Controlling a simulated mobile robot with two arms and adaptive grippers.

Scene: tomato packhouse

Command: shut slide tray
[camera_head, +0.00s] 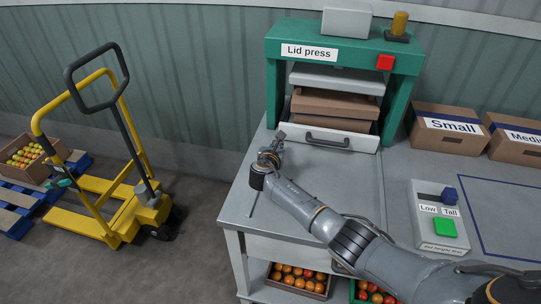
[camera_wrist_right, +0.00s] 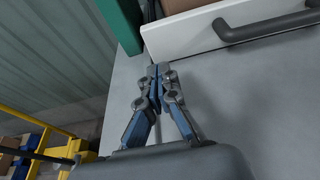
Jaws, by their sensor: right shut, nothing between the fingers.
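The slide tray (camera_head: 364,144) is a white-fronted drawer with a dark bar handle (camera_head: 326,143), low in the green lid press. A brown cardboard box (camera_head: 335,107) sits on it under the press plate. My right gripper (camera_head: 277,138) is shut and empty, just in front of the left end of the tray front. In the right wrist view, my closed fingertips (camera_wrist_right: 154,70) point at the lower left corner of the tray front (camera_wrist_right: 185,35); I cannot tell whether they touch. The handle (camera_wrist_right: 265,27) is to their right. My left gripper is not in view.
A control box (camera_head: 438,218) with a blue slider knob and green button stands on the bench at right. Boxes marked Small (camera_head: 447,130) and Medium (camera_head: 515,139) stand behind it. A yellow pallet jack (camera_head: 112,205) is on the floor at left. The bench top before the tray is clear except for my arm.

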